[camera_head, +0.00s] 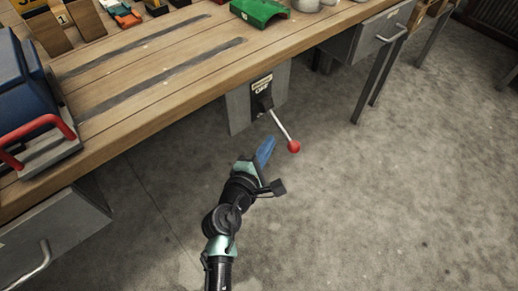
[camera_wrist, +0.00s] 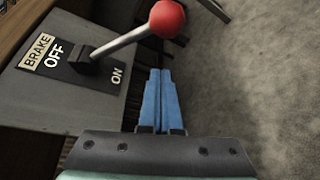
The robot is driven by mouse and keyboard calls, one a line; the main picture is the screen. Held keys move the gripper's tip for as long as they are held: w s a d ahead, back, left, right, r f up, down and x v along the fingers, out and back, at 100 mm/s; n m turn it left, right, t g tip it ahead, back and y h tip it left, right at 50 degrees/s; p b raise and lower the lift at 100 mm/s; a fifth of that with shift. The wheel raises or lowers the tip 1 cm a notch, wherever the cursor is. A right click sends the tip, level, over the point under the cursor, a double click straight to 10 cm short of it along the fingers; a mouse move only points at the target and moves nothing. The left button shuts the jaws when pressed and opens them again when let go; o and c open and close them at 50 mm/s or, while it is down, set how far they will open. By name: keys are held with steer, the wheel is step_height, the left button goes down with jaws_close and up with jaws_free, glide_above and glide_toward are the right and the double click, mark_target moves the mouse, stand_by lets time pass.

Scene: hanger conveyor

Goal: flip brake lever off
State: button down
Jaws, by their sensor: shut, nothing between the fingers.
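The brake lever is a metal rod with a red ball knob (camera_head: 293,146) on a grey box (camera_head: 240,109) under the workbench's front edge. In the wrist view the black plate (camera_wrist: 75,62) reads BRAKE, OFF and ON. The rod (camera_wrist: 120,42) comes out of the plate between the two words, and its knob (camera_wrist: 167,18) stands out toward the upper right. My gripper (camera_head: 268,144) has blue fingers, shut with nothing between them. In the wrist view the fingertips (camera_wrist: 160,72) are below the knob, apart from the lever, on the ON side.
The wooden workbench (camera_head: 160,75) runs along the left and top. A blue device with a red handle (camera_head: 45,130) stands on it at left, and a green part (camera_head: 258,11) lies near its edge. Drawers hang below. The concrete floor (camera_head: 400,190) at right is clear.

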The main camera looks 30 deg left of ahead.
steer(key=shift+s+d+r+p, duration=0.15)
steer(key=shift+d+r, duration=0.1)
steer(key=shift+d, duration=0.35)
steer(key=shift+s+d+r+p, duration=0.1)
steer(key=shift+d+r, duration=0.2)
steer(key=shift+d, duration=0.25)
steer(key=shift+s+d+r+p, duration=0.15)
steer(key=shift+d+r, duration=0.1)
steer(key=shift+d, duration=0.35)
steer(key=shift+r+p, duration=0.2)
steer(key=shift+p, duration=0.1)
steer(key=shift+d+r+p, duration=0.1)
steer(key=shift+r+p, duration=0.05)
steer(key=shift+p, duration=0.45)
